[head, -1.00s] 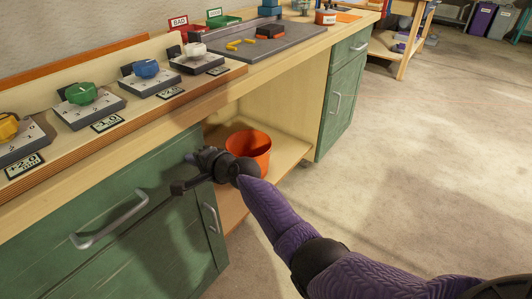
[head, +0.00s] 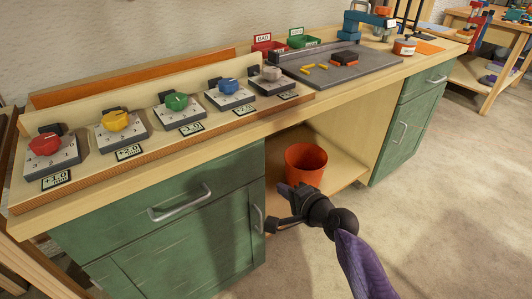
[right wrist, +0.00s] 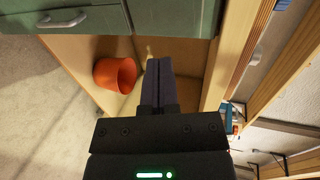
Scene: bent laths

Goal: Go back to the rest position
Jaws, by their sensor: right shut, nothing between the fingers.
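My right gripper (head: 284,190) is low in front of the workbench, just below the orange bucket in the head view. It is shut and empty. Its dark fingers also show pressed together in the right wrist view (right wrist: 160,75), pointing into the open bay under the bench. My right arm, with a purple sleeve, comes up from the bottom of the head view. My left gripper is not in view.
An orange bucket (head: 306,166) stands on the shelf in the open bay; it also shows in the right wrist view (right wrist: 115,73). Green cabinets (head: 160,215) with metal handles flank the bay. Several coloured dials and a grey mat (head: 370,68) are on the benchtop. Open floor lies right.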

